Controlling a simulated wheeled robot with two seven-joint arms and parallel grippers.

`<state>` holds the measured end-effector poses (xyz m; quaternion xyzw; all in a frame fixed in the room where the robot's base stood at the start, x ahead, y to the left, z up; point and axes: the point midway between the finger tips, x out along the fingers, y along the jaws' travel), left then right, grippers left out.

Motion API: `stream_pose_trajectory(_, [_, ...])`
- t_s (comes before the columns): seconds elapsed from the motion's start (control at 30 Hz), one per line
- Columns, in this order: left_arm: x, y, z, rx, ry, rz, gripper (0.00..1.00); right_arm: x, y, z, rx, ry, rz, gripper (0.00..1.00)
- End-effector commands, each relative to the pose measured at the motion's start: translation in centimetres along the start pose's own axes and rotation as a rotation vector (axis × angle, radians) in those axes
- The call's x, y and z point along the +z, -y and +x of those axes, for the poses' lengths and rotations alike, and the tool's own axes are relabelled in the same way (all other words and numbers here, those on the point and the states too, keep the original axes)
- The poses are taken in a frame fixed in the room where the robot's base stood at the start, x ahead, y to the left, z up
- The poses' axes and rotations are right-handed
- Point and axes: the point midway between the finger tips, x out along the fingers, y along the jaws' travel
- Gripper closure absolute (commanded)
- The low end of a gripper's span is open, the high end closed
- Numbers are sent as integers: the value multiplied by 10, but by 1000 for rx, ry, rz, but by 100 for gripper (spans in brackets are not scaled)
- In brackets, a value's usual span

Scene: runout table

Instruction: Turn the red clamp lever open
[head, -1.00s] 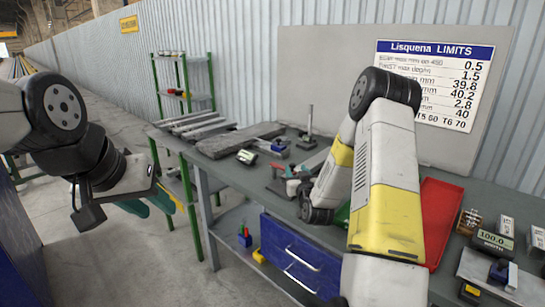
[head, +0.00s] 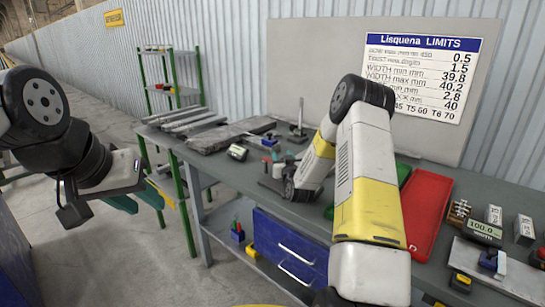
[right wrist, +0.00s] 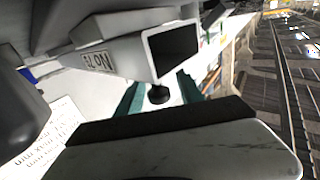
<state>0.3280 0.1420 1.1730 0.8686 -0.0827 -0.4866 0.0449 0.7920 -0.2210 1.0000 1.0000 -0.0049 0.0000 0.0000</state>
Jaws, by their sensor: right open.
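A small red piece (head: 266,160), which may be the clamp lever, shows on the grey bench just left of my right wrist. It is too small to tell its angle. My right arm reaches over the bench, and its wrist hides part of this area in the head view. In the right wrist view my right gripper (right wrist: 158,92) has its teal fingers apart, with a dark round knob showing between them. I cannot tell whether they touch it. No red lever is clear there. My left gripper (head: 135,200) hangs left of the bench, its teal fingers apart and empty.
A red tray (head: 428,205) lies right of my right arm. Metal bars and a grey slab (head: 215,140) lie at the bench's left end. An upright stand (head: 299,122) is behind my wrist. Gauges and blocks sit at far right. Blue drawers (head: 290,250) are below.

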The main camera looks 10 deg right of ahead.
Motion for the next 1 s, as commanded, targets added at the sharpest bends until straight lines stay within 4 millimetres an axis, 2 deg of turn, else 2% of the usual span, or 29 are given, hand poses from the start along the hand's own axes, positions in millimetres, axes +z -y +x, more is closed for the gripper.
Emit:
stream_pose_trajectory(0.03, [0,0,0,0,0,0,64,0,0,0,0,0,0,58])
stream_pose_trajectory(0.2, [0,0,0,0,0,0,64,0,0,0,0,0,0,91])
stream_pose_trajectory(0.27, [0,0,0,0,0,0,64,0,0,0,0,0,0,100])
stream_pose_trajectory(1.0, [0,0,0,0,0,0,64,0,0,0,0,0,0,100])
